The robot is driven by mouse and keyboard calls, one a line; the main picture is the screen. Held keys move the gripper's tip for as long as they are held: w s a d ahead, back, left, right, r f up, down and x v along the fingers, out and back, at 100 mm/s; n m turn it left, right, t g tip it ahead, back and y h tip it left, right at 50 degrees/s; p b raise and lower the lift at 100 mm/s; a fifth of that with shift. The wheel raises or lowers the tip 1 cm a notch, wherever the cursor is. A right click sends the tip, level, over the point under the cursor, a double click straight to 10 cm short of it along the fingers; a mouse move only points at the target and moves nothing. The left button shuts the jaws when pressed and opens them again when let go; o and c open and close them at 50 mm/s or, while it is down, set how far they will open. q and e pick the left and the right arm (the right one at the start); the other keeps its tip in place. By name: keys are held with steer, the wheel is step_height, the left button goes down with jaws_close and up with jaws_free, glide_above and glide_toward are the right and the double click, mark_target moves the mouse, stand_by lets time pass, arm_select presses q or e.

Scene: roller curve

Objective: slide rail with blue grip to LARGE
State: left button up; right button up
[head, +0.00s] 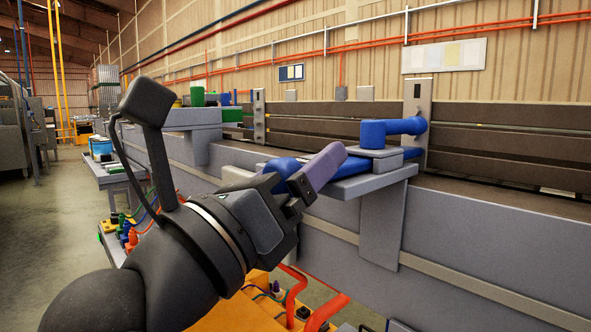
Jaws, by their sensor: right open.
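A blue grip (392,130) stands on a grey block (381,158) on a flat shelf bracket at the side of the conveyor. A blue bar (284,165) shows behind my gripper; its link to the grip cannot be told. My right gripper (318,171) is open, to the left of the grip and apart from it. One purple finger shows clearly; the other is mostly hidden. No LARGE mark can be read. My left gripper is out of view.
The conveyor's dark side rails (500,150) run along the right, held by an upright grey post (417,120) close behind the grip. A second grey bracket (190,119) stands farther left. Orange hoses (325,312) lie below. The floor at left is clear.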

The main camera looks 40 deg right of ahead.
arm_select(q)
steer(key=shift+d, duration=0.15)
arm_select(e)
steer(key=shift+c, duration=1.2)
jaws_close()
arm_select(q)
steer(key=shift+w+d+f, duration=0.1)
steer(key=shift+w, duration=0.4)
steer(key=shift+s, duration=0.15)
